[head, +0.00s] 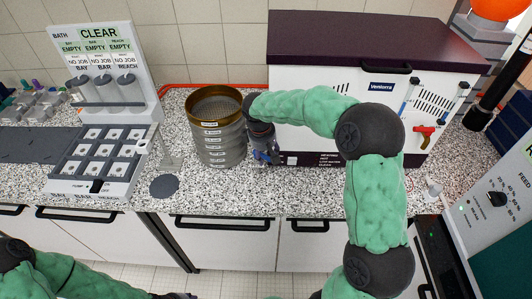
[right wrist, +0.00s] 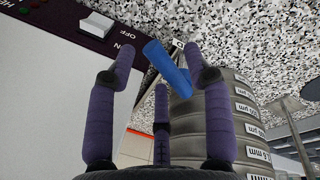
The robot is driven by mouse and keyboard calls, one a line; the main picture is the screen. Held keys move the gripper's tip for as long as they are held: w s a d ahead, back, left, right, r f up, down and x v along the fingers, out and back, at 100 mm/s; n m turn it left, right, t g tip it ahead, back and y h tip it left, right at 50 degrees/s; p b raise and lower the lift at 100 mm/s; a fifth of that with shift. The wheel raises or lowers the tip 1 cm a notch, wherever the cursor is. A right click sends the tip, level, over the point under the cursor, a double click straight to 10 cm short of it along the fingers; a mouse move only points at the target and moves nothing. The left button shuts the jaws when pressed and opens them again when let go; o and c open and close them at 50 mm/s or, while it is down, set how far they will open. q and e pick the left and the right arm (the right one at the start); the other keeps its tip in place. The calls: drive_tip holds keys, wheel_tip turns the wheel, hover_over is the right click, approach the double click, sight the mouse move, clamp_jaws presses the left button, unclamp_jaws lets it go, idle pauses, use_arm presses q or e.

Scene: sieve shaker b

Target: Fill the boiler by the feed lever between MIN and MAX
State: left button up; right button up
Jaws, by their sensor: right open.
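The white machine with a dark purple lid, marked Ventorra (head: 381,87), stands at the back right. Two slim upright tubes (head: 407,98) are on its front; their level and any marks are too small to read. A red lever (head: 424,133) sits between them. My right gripper (head: 264,148) is at the machine's left end, beside the sieve stack. In the right wrist view its purple fingers (right wrist: 160,85) are spread, with a blue handle (right wrist: 167,66) between them, which I cannot tell is touched. My left gripper (head: 180,296) barely shows at the bottom edge.
The sieve stack (head: 217,130) stands close left of my right gripper. A rocker switch marked ON and OFF (right wrist: 96,25) is on the machine. A white rack with several wells (head: 103,155) and a dark disc (head: 164,186) lie left. The front counter is mostly clear.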

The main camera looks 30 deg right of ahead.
drive_tip(key=shift+r, duration=0.1)
wheel_tip(320, 180, up, 12)
drive_tip(key=s+a, duration=0.1)
drive_tip(key=a, duration=0.1)
drive_tip(key=shift+f, duration=0.2)
drive_tip(key=shift+c, duration=0.3)
